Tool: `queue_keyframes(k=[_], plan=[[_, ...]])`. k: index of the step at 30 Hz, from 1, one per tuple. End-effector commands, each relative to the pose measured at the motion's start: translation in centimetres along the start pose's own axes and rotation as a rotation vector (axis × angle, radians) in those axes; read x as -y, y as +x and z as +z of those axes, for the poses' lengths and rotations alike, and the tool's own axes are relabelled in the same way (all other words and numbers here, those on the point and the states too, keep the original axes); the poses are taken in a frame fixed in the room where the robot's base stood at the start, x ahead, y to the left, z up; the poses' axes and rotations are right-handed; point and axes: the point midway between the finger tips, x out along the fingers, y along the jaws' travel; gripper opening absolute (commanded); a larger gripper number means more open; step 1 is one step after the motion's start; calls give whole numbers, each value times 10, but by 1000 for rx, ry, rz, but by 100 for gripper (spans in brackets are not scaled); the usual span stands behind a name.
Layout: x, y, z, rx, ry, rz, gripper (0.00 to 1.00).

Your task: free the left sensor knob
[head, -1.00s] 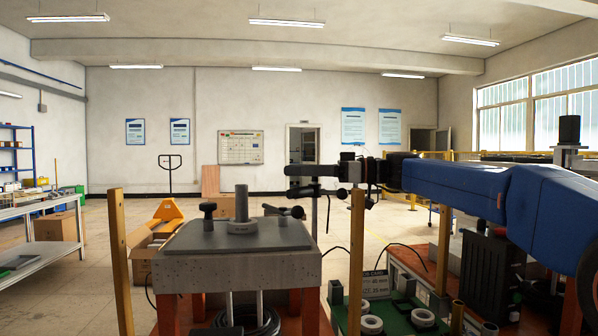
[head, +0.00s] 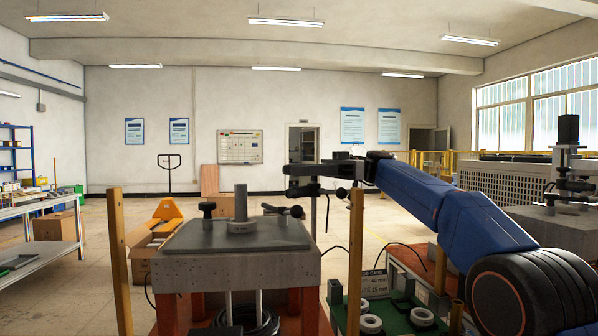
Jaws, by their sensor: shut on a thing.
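The grey heater block (head: 240,262) stands at the centre left with a metal post and ring (head: 240,215) on its top plate. A thin dark sensor stand (head: 314,218) rises behind its right rear corner. Dark parts cluster at the stand's top, among them what looks like the left sensor knob (head: 297,192) and another dark knob (head: 342,193) to its right. My gripper (head: 298,181) reaches in from the right at the stand's top and is shut on what appears to be the left knob. The dark jaws and dark parts overlap, so the exact contact is hidden.
Dark knobs stand on the heater plate at left (head: 208,209) and right (head: 294,211). Wooden posts rise at left (head: 119,262) and right (head: 355,262). A green tray (head: 392,328) with pale rings is at lower right. Another grey unit (head: 560,225) stands at far right.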

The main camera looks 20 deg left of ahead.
Motion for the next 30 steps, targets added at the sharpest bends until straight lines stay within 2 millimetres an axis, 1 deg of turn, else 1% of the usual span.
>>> queue_keyframes(k=[9, 22, 23, 24, 25, 30], plan=[[2, -1, 0, -1, -1, -75, 6], [3, -1, 0, -2, 0, -82, 5], [3, -1, 0, -2, 0, -82, 33], [3, -1, 0, -2, 0, -82, 42], [3, -1, 0, -2, 0, -82, 44], [3, -1, 0, -1, 0, -83, 44]])
